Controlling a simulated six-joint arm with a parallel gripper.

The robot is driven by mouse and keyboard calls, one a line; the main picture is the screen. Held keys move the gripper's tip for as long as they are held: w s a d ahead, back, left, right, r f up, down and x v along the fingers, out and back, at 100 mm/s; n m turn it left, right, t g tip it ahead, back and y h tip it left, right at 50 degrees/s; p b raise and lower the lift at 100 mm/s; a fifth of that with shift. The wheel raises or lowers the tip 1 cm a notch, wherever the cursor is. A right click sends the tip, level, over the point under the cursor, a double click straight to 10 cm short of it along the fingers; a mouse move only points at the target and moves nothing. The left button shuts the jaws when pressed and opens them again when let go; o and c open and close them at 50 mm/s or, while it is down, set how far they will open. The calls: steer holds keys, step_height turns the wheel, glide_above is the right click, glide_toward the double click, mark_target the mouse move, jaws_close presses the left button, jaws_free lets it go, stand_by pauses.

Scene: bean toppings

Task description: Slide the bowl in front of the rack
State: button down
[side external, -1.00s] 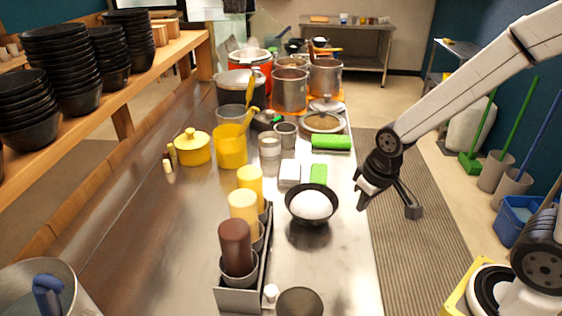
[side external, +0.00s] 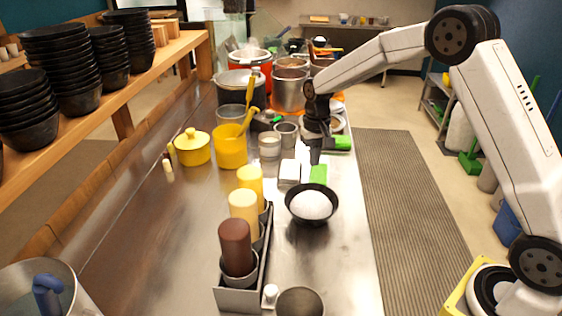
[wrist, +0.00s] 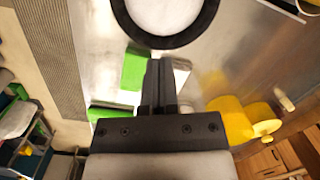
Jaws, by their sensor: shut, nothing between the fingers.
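The black bowl (side external: 290,207) with white contents (side external: 311,205) stands upright on the steel counter, just right of the rack. It also shows at the top of the wrist view (wrist: 211,12). The grey rack (side external: 240,298) holds a brown bottle (side external: 236,248) and yellow bottles (side external: 243,205) in a row. My gripper (side external: 315,160) is shut and empty above the counter, on the far side of the bowl, near the green and white blocks. In the wrist view its closed fingers (wrist: 158,62) point toward the bowl, apart from it in the picture.
A green block (side external: 318,174) and a white block (side external: 289,172) lie behind the bowl. A yellow container (side external: 230,150), a yellow pot (side external: 192,148) and metal pots (side external: 290,90) stand farther back. Counter right of the bowl is clear up to its edge.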

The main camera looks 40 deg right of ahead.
steer(key=w+d+f+m+g+y, duration=0.1)
steer(key=w+d+f+m+g, duration=0.1)
steer(key=w, duration=0.4)
steer(key=shift+w+d+f, duration=0.25)
steer(key=shift+d+f, duration=0.3)
steer(key=shift+d, duration=0.35)
steer(key=shift+f, duration=0.1)
steer(key=shift+x, duration=4.95)
steer(key=shift+s+a, duration=0.15)
steer(key=shift+s+a, duration=1.4)
steer(key=shift+s, duration=0.7)
steer(key=shift+s+a, duration=1.35)
steer(key=shift+s, duration=0.8)
steer(key=shift+s+a, duration=1.4)
steer(key=shift+s, duration=0.7)
